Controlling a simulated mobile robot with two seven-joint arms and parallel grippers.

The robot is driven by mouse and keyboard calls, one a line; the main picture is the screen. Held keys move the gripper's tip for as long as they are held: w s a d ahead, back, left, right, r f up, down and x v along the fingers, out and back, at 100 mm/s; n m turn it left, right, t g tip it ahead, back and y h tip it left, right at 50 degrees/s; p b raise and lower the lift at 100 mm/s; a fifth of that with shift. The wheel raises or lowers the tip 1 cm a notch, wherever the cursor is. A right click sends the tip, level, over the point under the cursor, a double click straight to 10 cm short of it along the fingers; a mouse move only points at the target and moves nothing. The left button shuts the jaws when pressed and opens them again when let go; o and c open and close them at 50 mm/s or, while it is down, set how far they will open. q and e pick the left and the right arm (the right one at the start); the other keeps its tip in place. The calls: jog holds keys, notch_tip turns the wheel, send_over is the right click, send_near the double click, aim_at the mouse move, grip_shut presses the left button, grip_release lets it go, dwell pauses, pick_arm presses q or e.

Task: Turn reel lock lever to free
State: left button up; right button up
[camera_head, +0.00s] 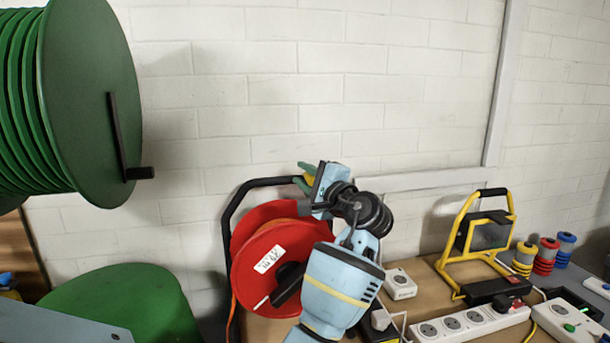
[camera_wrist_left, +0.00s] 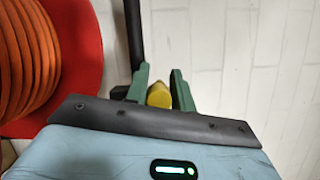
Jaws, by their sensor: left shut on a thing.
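The red cable reel (camera_head: 262,215) stands on the bench in a black tube frame (camera_head: 262,183), and its white label (camera_head: 269,259) faces me. In the wrist view its red flange (camera_wrist_left: 92,70) and wound orange cord (camera_wrist_left: 30,60) fill the left side. My left gripper (camera_head: 306,179) is at the upper right of the reel, with its green fingers shut on a yellow lever (camera_wrist_left: 159,95). The lever's yellow end shows between the fingers; its base and exact angle are hidden by the gripper. My right gripper is not in view.
A large green drum (camera_head: 90,100) with a black crank hangs at upper left. To the right are a white power strip (camera_head: 468,322), a yellow-framed work lamp (camera_head: 470,245) and several small coloured spools (camera_head: 545,257). The white brick wall (camera_head: 300,90) is close behind the reel.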

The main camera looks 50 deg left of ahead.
pick_arm(q)
jog(key=shift+w, duration=0.1)
jog(key=o, duration=0.9)
jog(key=shift+d, duration=0.1)
jog(key=shift+s+d+f+b, duration=0.1)
jog(key=shift+d+b, duration=0.05)
jog(key=shift+d, duration=1.15)
jog(key=shift+s+d+f+b, duration=0.15)
jog(key=shift+d, duration=1.1)
jog(key=shift+s+d+f+b, duration=0.1)
jog(key=shift+d+b, duration=0.05)
jog(key=shift+d, duration=1.15)
